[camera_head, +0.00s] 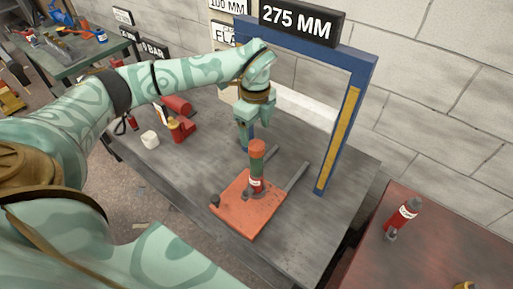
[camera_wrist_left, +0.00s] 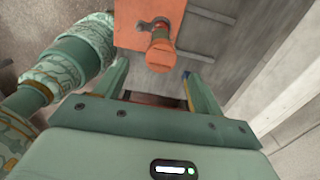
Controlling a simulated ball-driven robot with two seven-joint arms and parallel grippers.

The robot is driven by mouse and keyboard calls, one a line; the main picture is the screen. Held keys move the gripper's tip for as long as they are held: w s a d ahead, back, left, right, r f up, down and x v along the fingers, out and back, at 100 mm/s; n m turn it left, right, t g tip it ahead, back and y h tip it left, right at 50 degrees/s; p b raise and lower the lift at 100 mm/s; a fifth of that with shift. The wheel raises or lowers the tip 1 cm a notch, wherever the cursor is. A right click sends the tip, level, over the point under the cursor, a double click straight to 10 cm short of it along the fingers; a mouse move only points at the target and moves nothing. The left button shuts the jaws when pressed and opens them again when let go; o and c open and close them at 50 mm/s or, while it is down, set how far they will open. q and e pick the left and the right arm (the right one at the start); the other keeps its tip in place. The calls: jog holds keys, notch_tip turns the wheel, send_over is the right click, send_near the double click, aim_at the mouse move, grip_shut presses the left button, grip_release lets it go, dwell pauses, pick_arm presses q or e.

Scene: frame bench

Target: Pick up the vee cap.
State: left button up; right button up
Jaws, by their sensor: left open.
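An upright bottle-like cylinder (camera_head: 256,172) with an orange-red top, dark green body and pale label stands on an orange plate (camera_head: 240,212) on the bench. I cannot tell for sure which part is the vee cap; the orange top (camera_head: 257,147) is the likeliest. In the left wrist view the orange top (camera_wrist_left: 161,48) shows just beyond the fingertips, roughly between their lines. My left gripper (camera_head: 253,122) is open and empty, pointing down above and slightly behind the cylinder. It also shows in the left wrist view (camera_wrist_left: 156,70). My right gripper is out of view.
A blue frame (camera_head: 365,70) with a "275 MM" sign (camera_head: 296,22) spans the bench, its right post close by. A red vise-like object (camera_head: 180,120) and white cup (camera_head: 150,139) stand left. The bench front right is clear.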

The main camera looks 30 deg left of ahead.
aim_at(256, 145)
pick_arm(q)
notch_tip(256, 145, down, 6)
jog(key=shift+w+d+f, duration=0.1)
jog(key=shift+f, duration=0.05)
jog(key=shift+c, duration=0.3)
jog(key=c, duration=1.1)
